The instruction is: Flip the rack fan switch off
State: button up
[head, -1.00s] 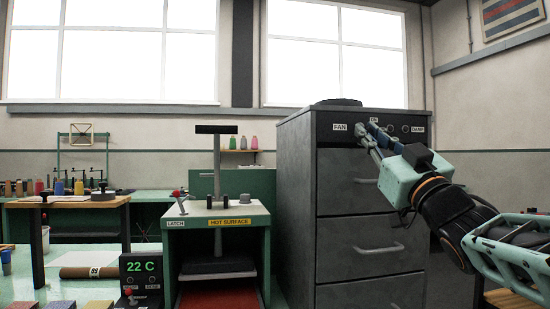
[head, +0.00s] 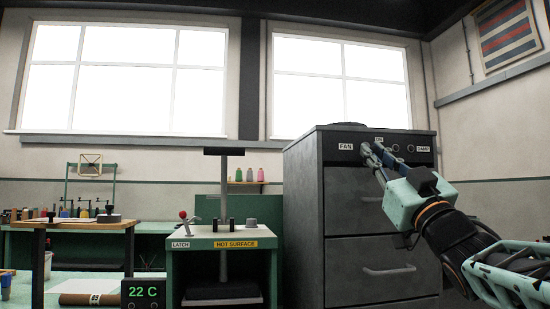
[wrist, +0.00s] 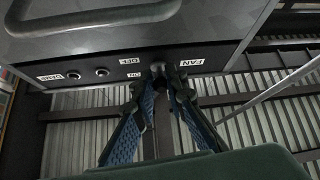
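The grey cabinet (head: 305,200) stands at the right with a dark panel along its top front edge. The FAN label (head: 346,146) is at the panel's left, and it also shows in the wrist view (wrist: 195,62). ON and OFF labels are beside it in the wrist view. My gripper (head: 371,150) points at the panel just right of the FAN label. In the wrist view its blue fingers (wrist: 164,76) converge on the panel between FAN and the ON/OFF labels. The fan switch is hidden by the dark fingertips, and I cannot tell whether they touch it or which way it sits.
Two round controls (wrist: 102,72) and a DAMP label (head: 421,149) are right of my gripper in the head view. Cabinet drawers with handles (head: 388,271) are below. A green press with a HOT SURFACE label (head: 236,244) stands left of the cabinet.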

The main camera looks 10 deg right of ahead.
jog(key=o, duration=0.4)
jog(key=shift+c, duration=0.2)
jog(key=v, duration=1.2)
jog(key=shift+f, duration=0.1)
